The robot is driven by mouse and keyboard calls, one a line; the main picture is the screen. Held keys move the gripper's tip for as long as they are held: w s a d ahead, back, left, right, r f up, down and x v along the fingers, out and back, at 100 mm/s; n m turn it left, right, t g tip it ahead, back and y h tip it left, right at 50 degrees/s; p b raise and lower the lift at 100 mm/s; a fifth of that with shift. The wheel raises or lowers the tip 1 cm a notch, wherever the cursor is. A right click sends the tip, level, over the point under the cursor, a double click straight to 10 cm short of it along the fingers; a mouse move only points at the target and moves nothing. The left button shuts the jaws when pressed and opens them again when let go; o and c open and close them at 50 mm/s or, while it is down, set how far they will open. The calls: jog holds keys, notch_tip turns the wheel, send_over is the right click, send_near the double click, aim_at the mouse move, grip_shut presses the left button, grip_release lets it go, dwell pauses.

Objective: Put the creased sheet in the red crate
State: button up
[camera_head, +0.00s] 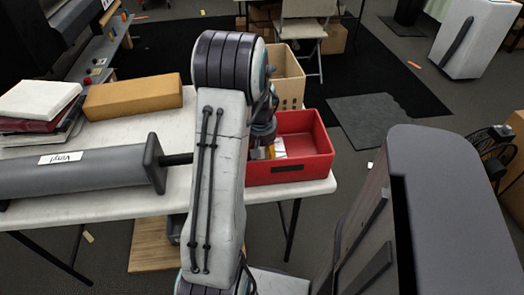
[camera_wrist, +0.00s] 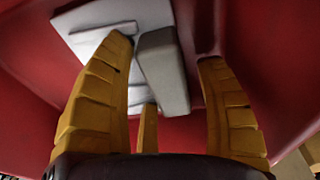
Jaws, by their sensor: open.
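The red crate (camera_head: 290,168) stands at the right end of the white table, with its open top up. My gripper (camera_head: 262,152) is down inside it, partly hidden behind my arm. In the wrist view, my gripper (camera_wrist: 165,55) has its yellow fingers spread apart. A white sheet with fold lines (camera_wrist: 100,30), which looks like the creased sheet, lies in the crate beyond the left finger. Part of it also shows in the head view (camera_head: 279,147). A pale grey block (camera_wrist: 163,72) lies between the fingers, overlapping the sheet; I cannot tell whether they touch it.
The crate's red walls (camera_wrist: 265,60) surround the fingers closely. On the white table (camera_head: 100,190) are a grey roll marked Vinyl (camera_head: 75,172), a brown box (camera_head: 133,97) and a stack of books (camera_head: 38,100). A tan bin (camera_head: 287,75) stands behind the crate.

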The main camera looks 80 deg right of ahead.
notch_tip(320, 180, up, 12)
jog(key=a+p, duration=0.1)
jog(key=a, duration=0.1)
jog(key=shift+p, duration=0.3)
jog(key=shift+s, duration=0.1)
jog(key=w+a+r+n+t, duration=0.1)
jog(key=w+a+r+n, duration=0.15)
jog(key=w+a, duration=0.65)
jog(key=w+a+r+n+t, duration=0.15)
jog(key=w+a+n, duration=0.25)
jog(key=w+a, duration=0.55)
jog(key=s+a+n+y, duration=0.1)
jog(key=a+n, duration=0.6)
jog(key=a, duration=1.6)
jog(key=shift+s+r+y, duration=0.35)
jog(key=shift+s+y, duration=0.05)
jog(key=shift+s, duration=0.45)
jog(key=shift+r+n+t, duration=0.1)
jog(key=shift+n+t, duration=0.15)
